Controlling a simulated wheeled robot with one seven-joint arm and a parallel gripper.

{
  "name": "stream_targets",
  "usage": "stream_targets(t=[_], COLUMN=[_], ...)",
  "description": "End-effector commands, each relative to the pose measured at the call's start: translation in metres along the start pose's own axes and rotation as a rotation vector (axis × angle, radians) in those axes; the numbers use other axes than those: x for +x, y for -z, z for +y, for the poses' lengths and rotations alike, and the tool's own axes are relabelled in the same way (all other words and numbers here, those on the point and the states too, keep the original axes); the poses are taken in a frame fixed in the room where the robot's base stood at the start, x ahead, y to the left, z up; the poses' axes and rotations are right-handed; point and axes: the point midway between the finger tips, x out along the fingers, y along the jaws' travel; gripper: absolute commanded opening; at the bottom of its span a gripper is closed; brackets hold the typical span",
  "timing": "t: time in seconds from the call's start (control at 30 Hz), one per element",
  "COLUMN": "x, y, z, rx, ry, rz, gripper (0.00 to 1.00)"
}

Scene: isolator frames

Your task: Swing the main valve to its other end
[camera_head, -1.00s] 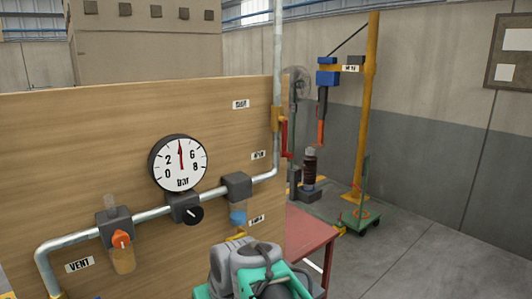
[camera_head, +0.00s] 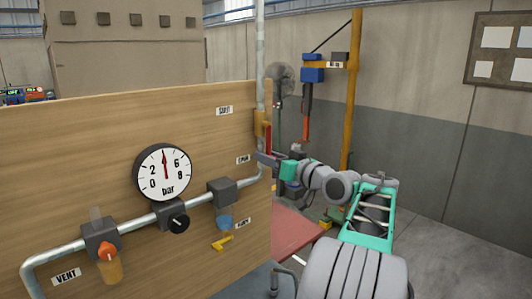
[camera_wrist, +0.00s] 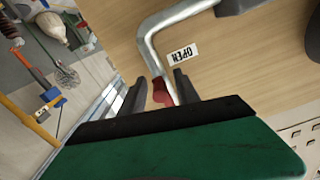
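The main valve (camera_head: 261,123) has a brass-yellow body on the vertical pipe at the board's right edge. Its red lever (camera_head: 268,139) points down along the pipe, toward the lower label (camera_head: 243,160); the "SHUT" label (camera_head: 224,111) is higher up. In the wrist view the red lever's end (camera_wrist: 161,91) shows between my fingers, near the "OPEN" label (camera_wrist: 183,54). My gripper (camera_head: 263,158) is at the lever's lower end. Its two dark fingers (camera_wrist: 158,92) are apart, with visible gaps beside the lever. Whether a finger touches it I cannot tell.
The wooden board carries a round gauge (camera_head: 163,172), a black knob (camera_head: 180,221), an orange knob (camera_head: 107,252) and a yellow lever (camera_head: 222,243). The pipe (camera_head: 150,219) runs across the board. Floor at right is clear.

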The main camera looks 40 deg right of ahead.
Motion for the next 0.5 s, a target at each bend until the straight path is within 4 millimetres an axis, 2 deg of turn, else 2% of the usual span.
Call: stream_targets(t=[0.1, 0.33, 0.5], x=[0.0104, 0.0117, 0.0115], y=[0.0008, -0.0004, -0.0005], z=[-0.0006, -0.0002, -0.0002], rx=[0.0, -0.001, 0.0], ry=[0.0, -0.001, -0.001], rz=[0.0, 0.0, -0.001], gripper=[0.38, 0.38, 0.25])
